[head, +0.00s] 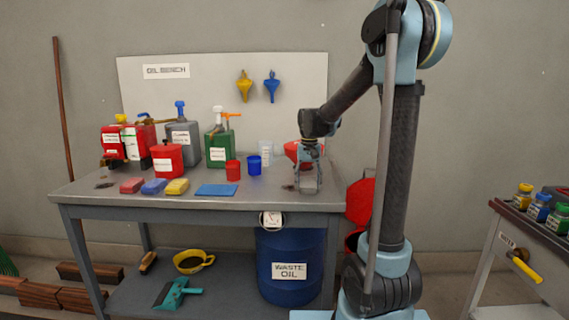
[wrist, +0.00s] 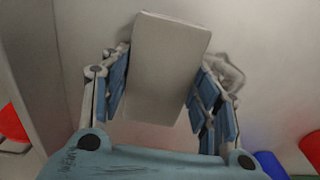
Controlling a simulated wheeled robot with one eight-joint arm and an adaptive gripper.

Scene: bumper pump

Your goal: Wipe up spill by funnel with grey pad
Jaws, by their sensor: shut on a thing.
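My gripper (head: 309,180) is low over the right end of the bench. It is shut on the grey pad (wrist: 165,65), a pale block between the finger pads in the wrist view. A red funnel (head: 292,150) is just behind the gripper, partly hidden by it. A small dark spill (head: 289,187) shows on the bench top beside the gripper's left side. I cannot tell whether the pad touches the bench, and the pad may hide part of the spill.
The bench (head: 230,205) also holds a blue cup (head: 253,166), a red cup (head: 233,171), a blue cloth (head: 217,190), coloured sponges (head: 154,187) and oil cans (head: 217,149). Another dark mark (head: 104,185) lies at the far left. The front right strip of bench is clear.

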